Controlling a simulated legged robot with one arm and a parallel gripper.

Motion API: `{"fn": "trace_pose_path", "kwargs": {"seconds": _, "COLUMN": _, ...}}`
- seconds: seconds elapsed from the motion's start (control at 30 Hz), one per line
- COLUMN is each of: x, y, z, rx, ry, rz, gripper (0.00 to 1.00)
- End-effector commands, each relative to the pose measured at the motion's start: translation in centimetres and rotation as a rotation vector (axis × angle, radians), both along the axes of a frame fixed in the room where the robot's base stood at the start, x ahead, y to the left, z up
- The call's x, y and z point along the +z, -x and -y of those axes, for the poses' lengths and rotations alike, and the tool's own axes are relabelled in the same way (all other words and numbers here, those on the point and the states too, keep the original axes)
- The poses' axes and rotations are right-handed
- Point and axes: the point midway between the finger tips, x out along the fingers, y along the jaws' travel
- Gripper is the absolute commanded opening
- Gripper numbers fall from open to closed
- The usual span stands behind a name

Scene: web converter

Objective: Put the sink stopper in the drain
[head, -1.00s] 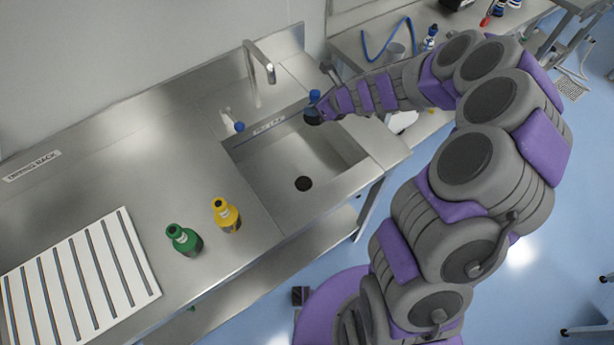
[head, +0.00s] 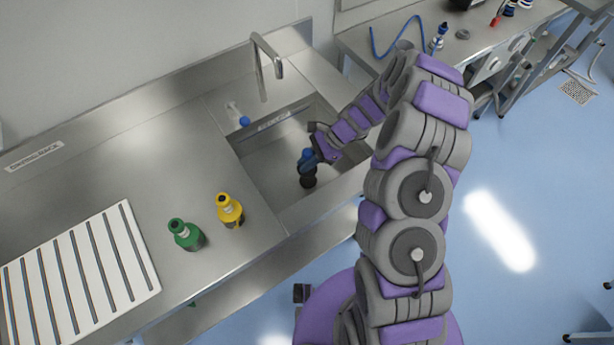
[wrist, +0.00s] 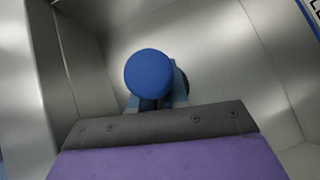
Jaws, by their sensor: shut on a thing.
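The sink stopper (head: 307,178) has a blue knob on top and a black lower part. My gripper (head: 315,156) is shut on it, reaching into the sink from the right. The stopper looks roughly upright inside the sink basin (head: 265,170). In the wrist view the blue knob of the stopper (wrist: 151,73) stands just beyond the gripper mount, and the fingers are mostly hidden below it. The drain is hidden behind the stopper in the head view. I cannot tell whether the stopper touches the basin floor.
A tall tap (head: 262,68) stands behind the sink.

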Motion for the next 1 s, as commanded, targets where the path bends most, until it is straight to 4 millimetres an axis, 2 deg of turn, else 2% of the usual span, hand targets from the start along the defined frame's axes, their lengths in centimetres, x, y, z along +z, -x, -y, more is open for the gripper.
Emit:
{"fn": "trace_pose_path", "kwargs": {"seconds": 0.03, "x": -1.3, "y": 0.1, "z": 0.0, "rx": -0.001, "ry": 0.0, "rz": -0.004, "gripper": 0.0}}
{"fn": "trace_pose_path", "kwargs": {"seconds": 0.1, "x": -2.6, "y": 0.1, "z": 0.0, "rx": -0.001, "ry": 0.001, "rz": -0.004, "gripper": 0.0}}
{"fn": "trace_pose_path", "kwargs": {"seconds": 0.33, "x": -4.6, "y": 0.0, "z": 0.0, "rx": -0.001, "ry": 0.0, "rz": 0.0, "gripper": 0.0}}
{"fn": "trace_pose_path", "kwargs": {"seconds": 0.5, "x": -7.1, "y": 0.1, "z": 0.0, "rx": -0.002, "ry": 0.0, "rz": -0.004, "gripper": 0.0}}
{"fn": "trace_pose_path", "kwargs": {"seconds": 0.87, "x": -7.5, "y": 0.0, "z": 0.0, "rx": -0.002, "ry": 0.001, "rz": -0.002, "gripper": 0.0}}
{"fn": "trace_pose_path", "kwargs": {"seconds": 0.9, "x": -7.5, "y": 0.0, "z": 0.0, "rx": -0.001, "ry": 0.0, "rz": -0.001, "gripper": 0.18}}
{"fn": "trace_pose_path", "kwargs": {"seconds": 1.0, "x": -7.5, "y": 0.0, "z": 0.0, "rx": -0.002, "ry": 0.0, "rz": -0.001, "gripper": 0.28}}
